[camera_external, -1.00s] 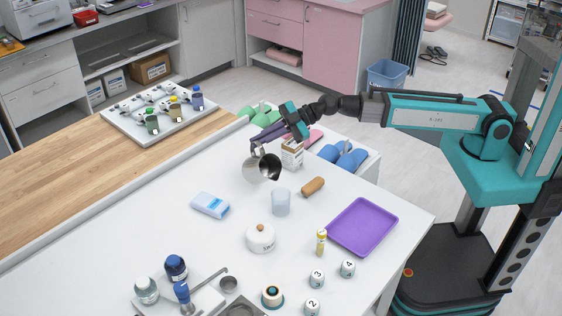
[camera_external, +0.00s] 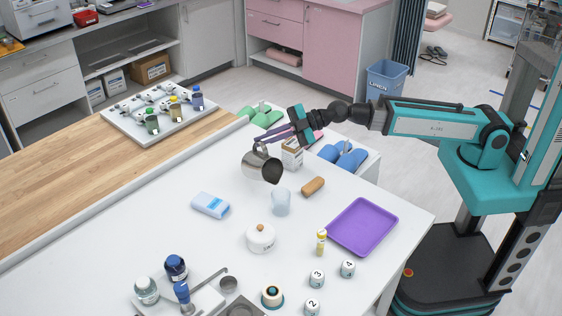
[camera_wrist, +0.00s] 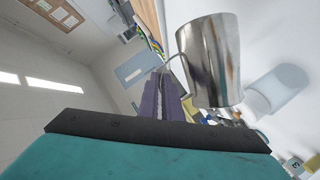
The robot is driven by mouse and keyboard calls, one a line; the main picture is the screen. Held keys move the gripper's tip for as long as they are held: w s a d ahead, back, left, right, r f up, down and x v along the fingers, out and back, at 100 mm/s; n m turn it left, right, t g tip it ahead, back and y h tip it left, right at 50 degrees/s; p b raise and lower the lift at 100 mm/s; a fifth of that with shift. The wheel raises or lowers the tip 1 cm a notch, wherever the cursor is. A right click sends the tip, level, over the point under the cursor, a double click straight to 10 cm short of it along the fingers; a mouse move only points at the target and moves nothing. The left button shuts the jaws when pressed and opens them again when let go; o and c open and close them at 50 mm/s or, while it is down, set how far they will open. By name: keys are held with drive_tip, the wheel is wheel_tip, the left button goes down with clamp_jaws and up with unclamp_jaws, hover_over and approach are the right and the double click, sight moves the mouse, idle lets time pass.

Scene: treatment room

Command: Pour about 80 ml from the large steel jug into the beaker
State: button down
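The large steel jug (camera_external: 258,165) is held above the white table, tilted with its mouth down to the right, toward the beaker. My gripper (camera_external: 264,143) has its purple fingers at the jug's handle side and is shut on the jug. The jug also shows in the wrist view (camera_wrist: 210,60), at the ends of the fingers (camera_wrist: 165,95). The clear, pale-blue beaker (camera_external: 280,204) stands upright on the table, just below and right of the jug's rim. In the wrist view the beaker (camera_wrist: 277,92) lies right of the jug. I cannot make out any stream or liquid level.
A brown cork-like roll (camera_external: 313,186) lies right of the beaker, with a purple tray (camera_external: 362,227) beyond. A lidded white pot (camera_external: 260,238) stands in front, a blue-white packet (camera_external: 210,205) at left.

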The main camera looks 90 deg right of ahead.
drive_tip(key=shift+s+a+r+n+t+b, duration=0.3)
drive_tip(key=shift+a+r+n+b, duration=0.15)
drive_tip(key=shift+b, duration=0.35)
drive_tip(key=shift+s+a+r+n+t+h+b, duration=0.15)
drive_tip(key=shift+s+a+r+n+b, duration=0.2)
drive_tip(key=shift+a, duration=0.3)
drive_tip(key=shift+s+a+r+n+t+h+b, duration=0.2)
drive_tip(key=shift+s+a+r+n, duration=0.15)
drive_tip(key=shift+a, duration=0.25)
idle(1.8)
drive_tip(key=shift+s+a+r+n+b, duration=0.15)
drive_tip(key=shift+a+n+b, duration=0.15)
drive_tip(key=shift+b, duration=0.65)
idle(0.5)
drive_tip(key=shift+w+d+r+p, duration=0.2)
drive_tip(key=shift+d+p, duration=0.15)
drive_tip(key=shift+p, duration=0.6)
drive_tip(key=shift+w+d+f+m+p, duration=0.25)
drive_tip(key=shift+w+d+f+m, duration=0.15)
drive_tip(key=shift+d, duration=0.2)
drive_tip(key=shift+w+d+f+m+p, duration=0.25)
drive_tip(key=shift+w+d+f+m, duration=0.15)
drive_tip(key=shift+d, duration=0.2)
drive_tip(key=shift+s+a, duration=0.1)
drive_tip(key=shift+s, duration=0.05)
